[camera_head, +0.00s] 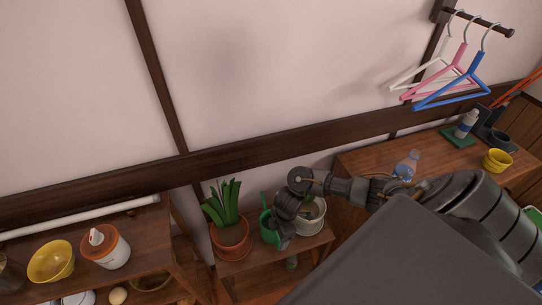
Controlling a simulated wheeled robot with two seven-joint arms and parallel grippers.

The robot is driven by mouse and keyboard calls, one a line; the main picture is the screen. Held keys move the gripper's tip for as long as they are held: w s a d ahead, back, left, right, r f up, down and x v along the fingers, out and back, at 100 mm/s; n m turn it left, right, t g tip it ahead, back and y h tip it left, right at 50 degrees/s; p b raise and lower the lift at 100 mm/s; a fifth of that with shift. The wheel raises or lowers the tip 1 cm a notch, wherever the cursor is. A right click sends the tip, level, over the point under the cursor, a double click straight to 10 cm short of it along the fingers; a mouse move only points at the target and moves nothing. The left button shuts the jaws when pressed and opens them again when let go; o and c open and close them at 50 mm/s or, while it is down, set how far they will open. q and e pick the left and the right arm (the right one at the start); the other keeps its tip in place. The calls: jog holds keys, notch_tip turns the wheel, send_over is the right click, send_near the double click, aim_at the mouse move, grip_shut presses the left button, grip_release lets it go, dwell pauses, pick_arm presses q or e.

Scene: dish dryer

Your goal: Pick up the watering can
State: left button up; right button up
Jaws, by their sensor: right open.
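A green watering can (266,228) stands on a small wooden stand, between a potted plant and a pale pot. Its right side is hidden behind my gripper. My right gripper (284,241) points down over the can's right side and is open. I cannot tell whether its fingers touch the can or are around any part of it. My left gripper is not in view.
The plant in a terracotta pot (230,243) stands close on the left, and the pale pot (318,224) close on the right. A shelf with a yellow bowl (50,262) and an orange-white container (105,247) is at left. A bottle (406,166) stands on the right-hand cabinet.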

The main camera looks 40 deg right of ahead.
notch_tip(320, 180, down, 2)
jog(key=shift+a+f, duration=0.1)
jog(key=shift+a, duration=0.05)
jog(key=c, duration=1.4)
jog(key=shift+w+r, duration=0.1)
jog(key=shift+r, duration=0.15)
jog(key=shift+c, duration=0.2)
